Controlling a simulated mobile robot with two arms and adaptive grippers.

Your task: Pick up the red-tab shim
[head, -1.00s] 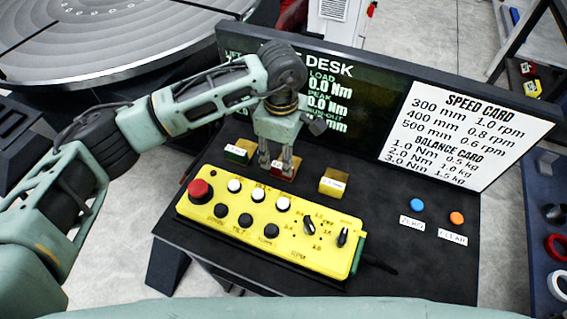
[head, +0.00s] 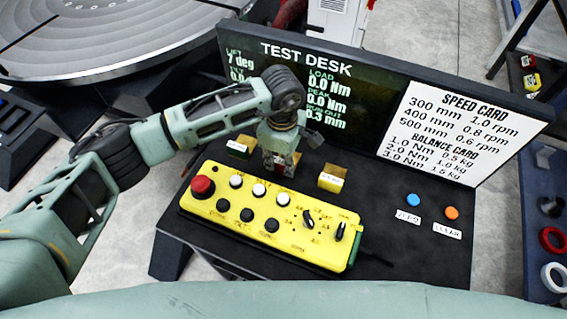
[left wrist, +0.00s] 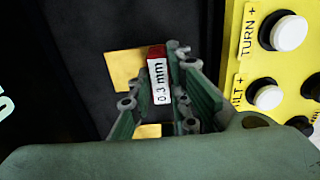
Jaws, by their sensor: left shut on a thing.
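My left gripper (head: 279,168) is low over the black desk, behind the yellow control box. It also shows in the left wrist view (left wrist: 170,70), where its fingers are shut on the red-tab shim (left wrist: 157,75). The shim has a red tab and a white label reading "0.3 mm". My right gripper is not in view.
The display panel (head: 330,130) rises behind. Blue and orange buttons (head: 413,200) are at the right.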

